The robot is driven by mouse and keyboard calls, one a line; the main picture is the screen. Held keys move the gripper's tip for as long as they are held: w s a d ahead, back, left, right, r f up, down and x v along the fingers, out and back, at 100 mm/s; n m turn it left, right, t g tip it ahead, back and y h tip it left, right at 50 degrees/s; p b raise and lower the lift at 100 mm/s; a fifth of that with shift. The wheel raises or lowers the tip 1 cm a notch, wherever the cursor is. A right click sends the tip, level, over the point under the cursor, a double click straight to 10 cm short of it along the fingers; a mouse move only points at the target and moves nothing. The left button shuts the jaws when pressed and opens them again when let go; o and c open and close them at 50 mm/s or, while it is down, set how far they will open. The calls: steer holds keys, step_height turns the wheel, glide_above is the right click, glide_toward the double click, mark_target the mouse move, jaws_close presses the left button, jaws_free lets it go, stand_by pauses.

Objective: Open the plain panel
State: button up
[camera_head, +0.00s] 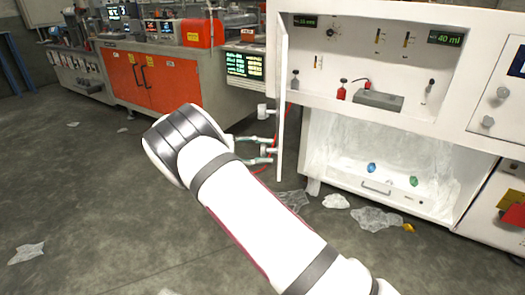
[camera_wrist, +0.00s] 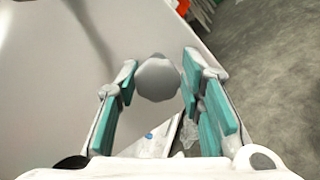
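A plain white panel (camera_head: 281,95) stands swung out from the left side of the white cabinet, seen nearly edge-on in the head view. Its pale face (camera_wrist: 60,70) fills the left of the wrist view. A round grey knob (camera_wrist: 157,79) sits on that face. My gripper (camera_head: 268,149) is at the panel's outer face, below an upper knob (camera_head: 263,112). In the wrist view my gripper (camera_wrist: 160,85) is open, with one teal-padded finger on each side of the knob and small gaps visible. The cabinet behind the panel is open to view.
The cabinet's lower bay (camera_head: 385,170) holds crumpled film and small blue and green items. A closed panel with knobs (camera_head: 497,95) is at the right. Film scraps (camera_head: 375,218) lie on the floor. An orange-doored bench (camera_head: 150,75) stands behind. The floor at left is mostly clear.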

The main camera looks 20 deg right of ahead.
steer(key=shift+o, duration=0.7)
steer(key=v, duration=0.7)
steer(key=shift+a, duration=0.2)
steer(key=shift+w, duration=0.1)
